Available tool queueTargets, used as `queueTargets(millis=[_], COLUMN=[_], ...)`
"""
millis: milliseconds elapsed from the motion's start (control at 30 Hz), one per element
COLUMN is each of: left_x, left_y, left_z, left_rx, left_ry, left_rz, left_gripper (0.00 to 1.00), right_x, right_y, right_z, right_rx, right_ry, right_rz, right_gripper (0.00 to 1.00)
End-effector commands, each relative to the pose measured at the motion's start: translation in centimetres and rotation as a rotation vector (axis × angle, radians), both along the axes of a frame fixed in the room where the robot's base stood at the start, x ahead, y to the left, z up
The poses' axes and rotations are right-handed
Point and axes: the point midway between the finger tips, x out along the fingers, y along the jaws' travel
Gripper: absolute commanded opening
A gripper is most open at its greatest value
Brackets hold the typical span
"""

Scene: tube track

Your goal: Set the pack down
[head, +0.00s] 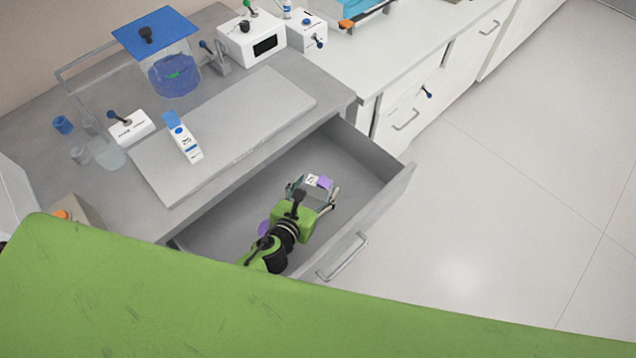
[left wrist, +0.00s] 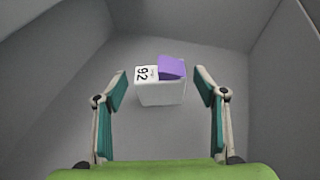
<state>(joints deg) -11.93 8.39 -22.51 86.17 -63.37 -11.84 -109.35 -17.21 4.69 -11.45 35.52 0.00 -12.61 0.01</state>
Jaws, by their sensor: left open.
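A small white pack with a purple part and a dark number (head: 318,182) is inside the open grey drawer (head: 352,158). In the left wrist view the pack (left wrist: 160,92) shows "92" and its purple end, and it appears to rest on the drawer floor. My left gripper (head: 313,190) is low in the drawer with its fingers spread on both sides of the pack. In the left wrist view the left gripper (left wrist: 160,76) shows a gap between each finger and the pack. My right gripper is not in view.
A white and blue pack (head: 184,142) lies on a grey board (head: 235,125) on the counter above. A purple thing (head: 263,228) shows partly behind my arm in the drawer. The drawer's front wall (head: 385,208) and sides surround the gripper. The drawer's right part is bare.

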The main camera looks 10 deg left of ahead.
Motion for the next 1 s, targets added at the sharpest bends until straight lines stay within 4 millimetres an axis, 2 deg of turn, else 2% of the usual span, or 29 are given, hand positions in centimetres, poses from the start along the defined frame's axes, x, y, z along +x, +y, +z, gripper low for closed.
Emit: queueTargets(millis=[100,333,1000], left_x=[-2.2,-4.7,-5.1], left_y=[0.4,0.9,1.0], left_z=[0.8,2.0,2.4], left_rx=[0.001,0.0,-0.001], left_ry=[0.001,0.0,-0.001], left_rz=[-0.001,-0.001,0.0], left_gripper=[0.65,0.65,0.65], right_x=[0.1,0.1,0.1], right_y=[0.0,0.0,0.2], right_z=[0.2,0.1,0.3], right_rx=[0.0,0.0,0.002], right_ry=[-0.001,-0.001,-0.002], right_rz=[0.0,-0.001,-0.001], right_gripper=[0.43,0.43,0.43])
